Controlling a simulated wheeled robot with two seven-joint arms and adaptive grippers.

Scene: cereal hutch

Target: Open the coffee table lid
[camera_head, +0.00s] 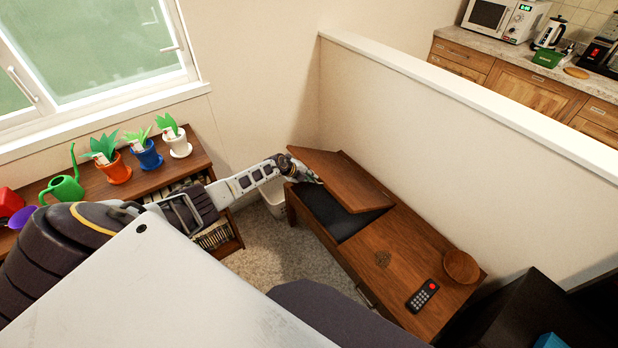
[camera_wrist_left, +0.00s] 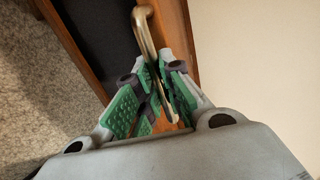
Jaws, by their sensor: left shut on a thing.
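The coffee table (camera_head: 397,262) stands against the low wall. Its wooden lid (camera_head: 343,178) is tilted up, with the dark inside of the table (camera_head: 330,211) showing beneath it. My left gripper (camera_head: 312,179) is at the lid's left edge. In the left wrist view my left gripper (camera_wrist_left: 162,92) has its green-padded fingers shut on the lid's brass handle (camera_wrist_left: 146,35). The handle is partly hidden between the fingers. My right gripper is not in view.
A remote (camera_head: 422,296) and a wooden bowl (camera_head: 461,266) sit on the table's fixed top. A white bin (camera_head: 273,200) stands left of the table. A shelf with potted plants (camera_head: 113,168) is under the window. Carpet (camera_head: 283,250) is clear in front.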

